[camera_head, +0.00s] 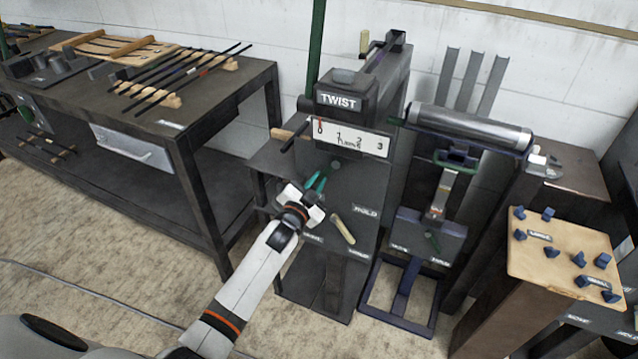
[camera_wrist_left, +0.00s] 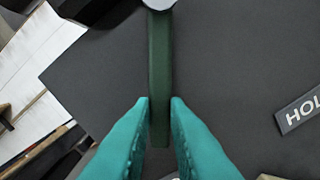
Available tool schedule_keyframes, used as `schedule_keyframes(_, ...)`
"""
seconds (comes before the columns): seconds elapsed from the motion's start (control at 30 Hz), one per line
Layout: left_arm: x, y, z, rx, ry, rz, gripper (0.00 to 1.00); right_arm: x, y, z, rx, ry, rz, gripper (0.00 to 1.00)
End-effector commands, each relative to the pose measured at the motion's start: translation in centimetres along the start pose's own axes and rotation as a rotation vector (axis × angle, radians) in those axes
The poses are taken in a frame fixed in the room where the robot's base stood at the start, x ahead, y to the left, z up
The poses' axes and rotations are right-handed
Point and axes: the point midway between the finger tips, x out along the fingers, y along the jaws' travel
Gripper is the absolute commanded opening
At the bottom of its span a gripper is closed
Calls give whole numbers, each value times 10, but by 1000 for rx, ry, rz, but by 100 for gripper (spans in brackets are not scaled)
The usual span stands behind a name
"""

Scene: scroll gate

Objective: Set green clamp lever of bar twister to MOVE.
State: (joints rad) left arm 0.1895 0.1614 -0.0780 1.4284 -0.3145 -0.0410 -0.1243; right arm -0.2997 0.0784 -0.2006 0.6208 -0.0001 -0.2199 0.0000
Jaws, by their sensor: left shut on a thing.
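The bar twister (camera_head: 365,195) is a dark grey machine with a TWIST sign and a white number scale. My left gripper (camera_head: 317,184) is at its front face, below the scale. In the left wrist view, the green clamp lever (camera_wrist_left: 159,55) runs down from a light round pivot at the top edge. The teal fingers (camera_wrist_left: 161,112) are shut on its lower end, one on each side. A HOLD label (camera_wrist_left: 300,108) is on the panel to the right of the lever; it also shows in the head view (camera_head: 366,211). My right gripper is not in view.
A dark bench (camera_head: 205,120) with several rods stands at left. A roller machine (camera_head: 470,127) stands right of the twister. A tan board (camera_head: 560,285) with blue pieces is at right.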

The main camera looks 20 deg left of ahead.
Motion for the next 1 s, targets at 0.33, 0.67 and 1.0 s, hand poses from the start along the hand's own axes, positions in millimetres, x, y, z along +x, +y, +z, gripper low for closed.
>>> schedule_keyframes(0.33, 0, 1, 0, 20, 1, 0, 0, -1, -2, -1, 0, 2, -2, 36)
schedule_keyframes(0.67, 0, 2, 0, 18, 0, 1, 36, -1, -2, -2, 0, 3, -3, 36)
schedule_keyframes(1.0, -6, 1, 0, 15, 1, 0, 36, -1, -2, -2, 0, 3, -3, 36)
